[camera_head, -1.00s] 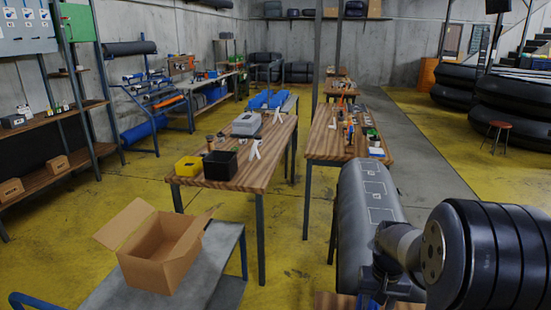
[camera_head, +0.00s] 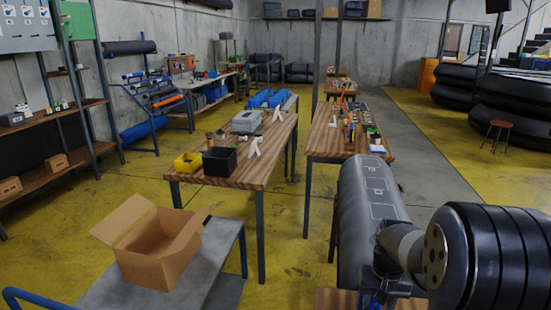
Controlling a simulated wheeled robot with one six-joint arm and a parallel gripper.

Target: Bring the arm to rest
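My arm (camera_head: 440,255) fills the lower right corner, with a large black ringed joint close to the camera and a grey link reaching left from it. The link ends in a dark part with some blue near the bottom edge. I cannot make out gripper fingers; the end of the arm appears cut off by the frame. No held object shows.
A grey roll (camera_head: 370,205) lies just behind my arm. Two wooden tables (camera_head: 225,171) (camera_head: 325,145) with tools and bins stand ahead. An open cardboard box (camera_head: 160,262) sits on a grey cart (camera_head: 215,265) at lower left. Yellow floor is clear at left.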

